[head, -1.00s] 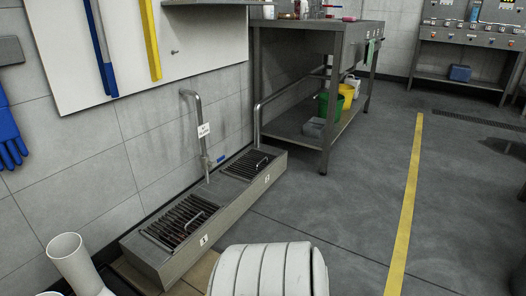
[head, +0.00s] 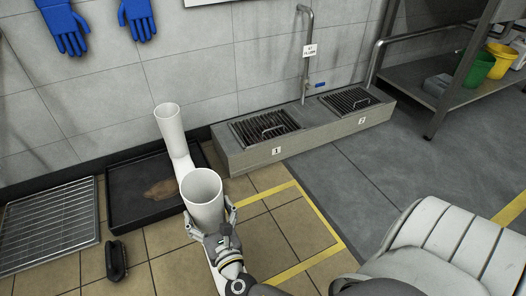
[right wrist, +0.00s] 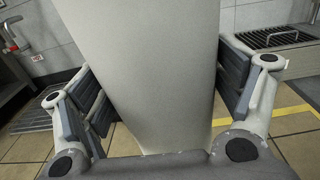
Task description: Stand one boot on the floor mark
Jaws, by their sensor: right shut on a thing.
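A white boot (head: 202,190) is held upright by my right gripper (head: 212,218), whose fingers close on both sides of its shaft. The right wrist view shows the white shaft (right wrist: 155,70) between the two dark finger pads. The boot's foot is mostly hidden by the gripper. A second white boot (head: 168,122) stands just behind it, at the black tray (head: 122,218); its lower part is partly hidden by the held boot. The floor mark, a yellow taped outline (head: 318,209) on tan tiles, lies to the right of the held boot. My left gripper is out of view.
A low steel wash trough (head: 245,158) with two grates numbered 1 and 2 runs along the wall behind the mark. A metal grating (head: 50,225) and a black brush (head: 116,260) lie left. Tiles inside the outline are bare where visible.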

